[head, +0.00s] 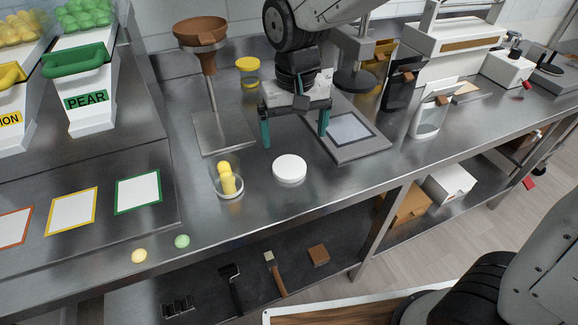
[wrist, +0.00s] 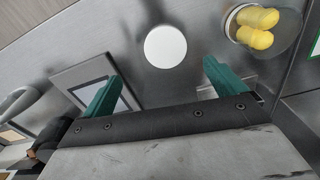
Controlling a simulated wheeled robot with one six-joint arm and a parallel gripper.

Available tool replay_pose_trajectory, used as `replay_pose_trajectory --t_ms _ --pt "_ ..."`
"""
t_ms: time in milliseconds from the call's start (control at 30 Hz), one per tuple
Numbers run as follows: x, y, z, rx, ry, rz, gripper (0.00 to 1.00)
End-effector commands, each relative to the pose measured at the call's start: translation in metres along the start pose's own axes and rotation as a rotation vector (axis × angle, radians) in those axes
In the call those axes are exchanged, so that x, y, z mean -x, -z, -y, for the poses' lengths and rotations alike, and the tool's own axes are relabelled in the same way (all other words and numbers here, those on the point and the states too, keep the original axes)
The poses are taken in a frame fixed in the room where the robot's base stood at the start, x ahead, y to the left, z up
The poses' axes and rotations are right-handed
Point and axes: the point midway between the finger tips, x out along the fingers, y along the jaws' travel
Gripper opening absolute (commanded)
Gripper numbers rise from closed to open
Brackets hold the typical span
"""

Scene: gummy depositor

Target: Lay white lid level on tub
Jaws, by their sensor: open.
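The round white lid (head: 289,169) lies flat on the steel counter, and it shows at the top middle of the wrist view (wrist: 165,46). A clear tub (head: 228,182) with yellow gummies in it stands uncovered just left of the lid; it shows at the upper right of the wrist view (wrist: 262,27). My gripper (head: 295,138) is open and empty above the counter, behind the lid in the head view. In the wrist view its green fingers (wrist: 162,77) are spread wide, with the lid beyond the gap between them.
A brown funnel (head: 201,32) on a stand is behind the tub. A yellow-lidded jar (head: 248,72) stands behind my gripper. A scale-like plate (head: 350,129) lies right of my gripper. Two loose gummies, yellow (head: 139,256) and green (head: 182,241), lie near the front edge.

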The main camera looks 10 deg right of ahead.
Motion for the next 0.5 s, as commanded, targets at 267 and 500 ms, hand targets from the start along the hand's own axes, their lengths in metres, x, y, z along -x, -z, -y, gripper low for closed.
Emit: replay_pose_trajectory --t_ms 267,500 --pt "-0.028 0.007 0.013 0.007 -0.002 0.007 0.96" --pt "-0.058 0.005 0.01 0.007 -0.003 0.009 0.96"
